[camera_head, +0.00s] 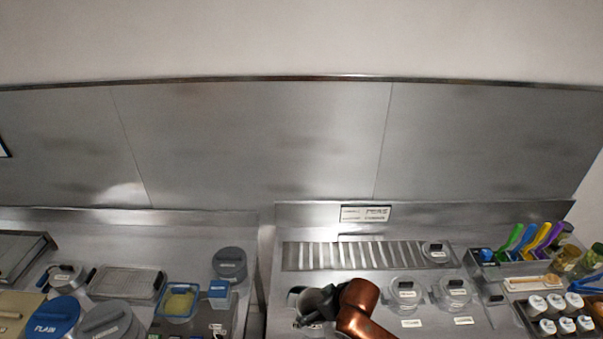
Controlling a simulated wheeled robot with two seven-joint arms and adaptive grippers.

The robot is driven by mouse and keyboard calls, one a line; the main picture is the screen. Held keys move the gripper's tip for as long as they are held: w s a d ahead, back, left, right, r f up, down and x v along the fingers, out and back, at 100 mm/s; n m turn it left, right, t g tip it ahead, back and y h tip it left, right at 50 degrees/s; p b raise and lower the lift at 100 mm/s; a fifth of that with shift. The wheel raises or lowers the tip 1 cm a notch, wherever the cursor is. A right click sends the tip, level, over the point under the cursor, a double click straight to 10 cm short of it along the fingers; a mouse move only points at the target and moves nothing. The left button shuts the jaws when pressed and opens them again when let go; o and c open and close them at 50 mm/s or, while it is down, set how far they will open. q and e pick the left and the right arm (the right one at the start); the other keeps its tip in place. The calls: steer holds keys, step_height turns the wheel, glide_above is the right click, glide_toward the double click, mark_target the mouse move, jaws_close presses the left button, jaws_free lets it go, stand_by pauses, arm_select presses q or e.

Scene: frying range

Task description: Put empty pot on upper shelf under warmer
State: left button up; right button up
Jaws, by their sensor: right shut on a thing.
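My right gripper (318,312) is at the bottom of the head view, just left of my copper-coloured arm link. It is dark and partly hidden, with its fingertips hard to make out. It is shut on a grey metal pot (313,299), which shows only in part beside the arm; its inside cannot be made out. The pot is over the right-hand steel counter, in front of the slatted metal strip (350,255). Whether it touches the surface cannot be told. No upper shelf or warmer can be clearly identified. My left gripper is not in view.
Two clear-lidded pots (407,290) stand right of my arm, and a smaller lidded pot (436,251) sits on the strip's right end. A rack of coloured handles (524,243) and a tray of white-capped bottles (557,319) stand farther right. Lidded containers (229,264) crowd the left counter.

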arm_select(q)
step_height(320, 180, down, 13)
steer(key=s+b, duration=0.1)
steer(key=b, duration=1)
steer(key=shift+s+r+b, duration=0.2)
steer(key=shift+b, duration=0.15)
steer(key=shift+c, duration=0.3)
arm_select(e)
steer(key=s+d+f+m+t+h, duration=0.1)
steer(key=d+m, duration=0.3)
steer(key=d, duration=0.4)
steer(key=s+d+f+m+h, duration=0.1)
steer(key=d+m+h, duration=0.2)
steer(key=d, duration=0.6)
steer(key=shift+s+m+t+h, duration=0.3)
steer(key=shift+m+t, duration=0.1)
steer(key=shift+m, duration=0.5)
